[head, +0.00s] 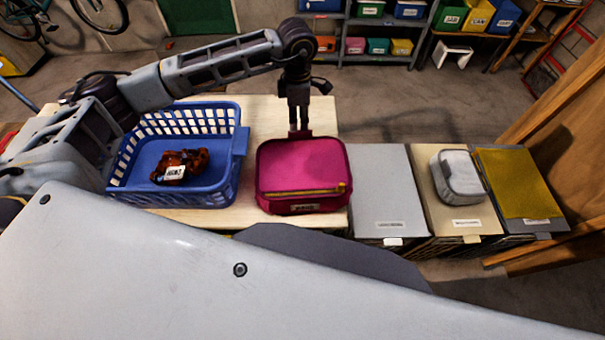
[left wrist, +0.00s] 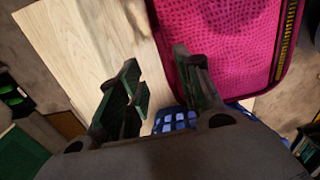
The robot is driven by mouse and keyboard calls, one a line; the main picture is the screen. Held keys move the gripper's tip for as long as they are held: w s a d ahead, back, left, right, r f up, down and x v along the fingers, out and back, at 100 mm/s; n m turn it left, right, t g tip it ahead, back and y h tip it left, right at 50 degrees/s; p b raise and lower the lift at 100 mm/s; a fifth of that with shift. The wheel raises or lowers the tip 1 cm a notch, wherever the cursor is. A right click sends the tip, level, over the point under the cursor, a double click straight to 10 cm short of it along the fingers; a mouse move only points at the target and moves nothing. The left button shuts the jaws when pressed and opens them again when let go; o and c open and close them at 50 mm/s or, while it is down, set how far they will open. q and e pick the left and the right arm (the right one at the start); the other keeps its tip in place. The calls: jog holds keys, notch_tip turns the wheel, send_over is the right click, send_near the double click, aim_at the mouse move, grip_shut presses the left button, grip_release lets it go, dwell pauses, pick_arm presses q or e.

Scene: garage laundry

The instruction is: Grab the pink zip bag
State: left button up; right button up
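The pink zip bag (head: 302,172) lies on the light wooden table top, right of the blue basket. It has a yellow zip along its near side and a small label on the front. In the left wrist view the bag (left wrist: 235,45) fills the upper right. My left gripper (head: 299,131) points down at the bag's far edge. In the left wrist view its fingers (left wrist: 158,95) are apart, with bare table between them. The right finger overlaps the bag's edge; I cannot tell whether it touches. My right gripper is not in view.
A blue basket (head: 238,150) holds a red-brown labelled item (head: 180,166). Right of the bag stand a grey-topped bin (head: 390,190), a beige-topped bin (head: 470,222) with a grey case (head: 458,176) on it, and a yellow-topped bin (head: 520,180). Shelves with coloured boxes stand behind.

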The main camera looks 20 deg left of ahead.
aim_at(300, 132)
pick_arm(q)
jog(key=shift+s+d+f+p, duration=0.15)
jog(key=shift+f+p, duration=0.2)
jog(key=shift+f, duration=0.25)
jog(key=shift+s+d+f+p, duration=0.15)
jog(key=shift+f+p, duration=0.15)
jog(key=shift+f, duration=0.25)
jog(key=shift+f+p, duration=0.3)
jog(key=shift+f, duration=1.1)
grip_shut()
